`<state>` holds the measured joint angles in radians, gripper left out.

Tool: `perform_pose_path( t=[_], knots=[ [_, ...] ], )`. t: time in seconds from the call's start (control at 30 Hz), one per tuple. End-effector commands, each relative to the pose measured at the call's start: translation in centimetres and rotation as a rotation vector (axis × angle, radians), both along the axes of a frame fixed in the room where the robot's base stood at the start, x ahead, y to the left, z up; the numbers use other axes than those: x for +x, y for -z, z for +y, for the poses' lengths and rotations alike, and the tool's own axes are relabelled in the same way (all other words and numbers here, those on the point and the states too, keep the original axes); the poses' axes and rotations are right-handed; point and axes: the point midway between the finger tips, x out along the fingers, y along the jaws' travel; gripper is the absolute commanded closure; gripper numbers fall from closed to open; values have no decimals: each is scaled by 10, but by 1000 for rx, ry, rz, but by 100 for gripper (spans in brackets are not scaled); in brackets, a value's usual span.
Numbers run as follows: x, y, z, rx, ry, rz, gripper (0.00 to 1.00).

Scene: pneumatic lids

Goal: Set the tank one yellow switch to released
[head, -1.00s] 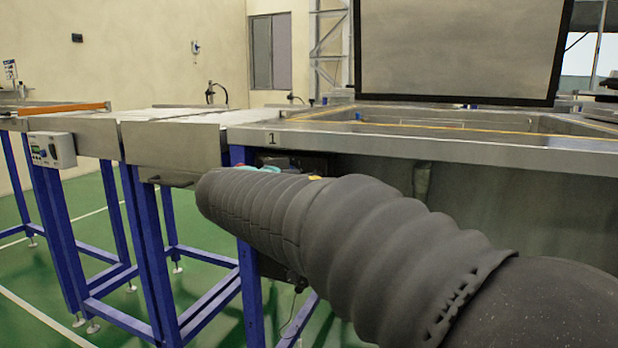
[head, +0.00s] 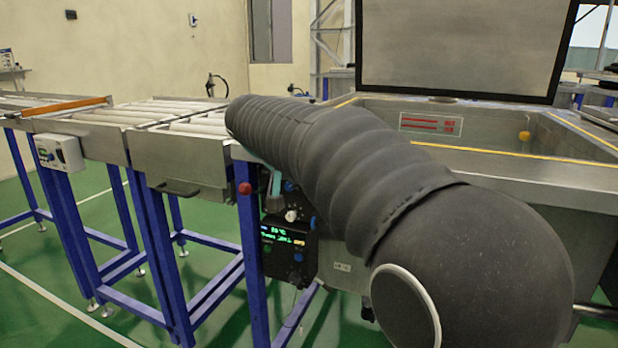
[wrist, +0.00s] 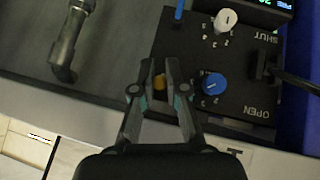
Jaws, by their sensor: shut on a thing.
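In the wrist view, my gripper (wrist: 160,72) has its two fingers on either side of the small yellow switch (wrist: 159,83) and is shut on it. The switch sits at the left part of a black control panel (wrist: 185,52); its exact setting cannot be told. In the head view, my arm covers the switch and most of my gripper. The lower part of the tank's control box (head: 285,245), with a lit green display, shows under my arm.
Beside the switch are a blue knob (wrist: 214,84), a white knob (wrist: 226,20) and a black lever (wrist: 263,67) near SHUT and OPEN labels. A metal pipe (wrist: 68,45) is at upper left. The open tank (head: 480,125) lies behind my arm; roller tables (head: 160,115) stand left.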

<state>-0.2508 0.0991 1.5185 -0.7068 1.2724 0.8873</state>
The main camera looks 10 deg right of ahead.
Motion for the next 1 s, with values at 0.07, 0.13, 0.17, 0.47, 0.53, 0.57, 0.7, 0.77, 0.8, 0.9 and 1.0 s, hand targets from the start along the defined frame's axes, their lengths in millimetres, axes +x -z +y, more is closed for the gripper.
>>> perform_pose_path(
  t=[0.07,0.13,0.17,0.47,0.53,0.57,0.7,0.77,0.8,0.9,1.0],
  knots=[
    [2,-4,1,11,-4,7,100],
    [2,-4,1,17,-5,14,100],
    [2,-4,1,19,-5,16,100],
    [2,-3,1,22,-5,21,100],
    [2,-3,1,22,-5,21,100],
    [2,-3,1,22,-5,21,100],
    [2,-3,0,21,-4,22,61],
    [1,-2,0,21,-2,23,61],
    [1,-2,0,21,-1,23,61],
    [1,-2,-1,20,-1,24,61],
    [1,-3,-1,21,1,24,61]
  ],
)
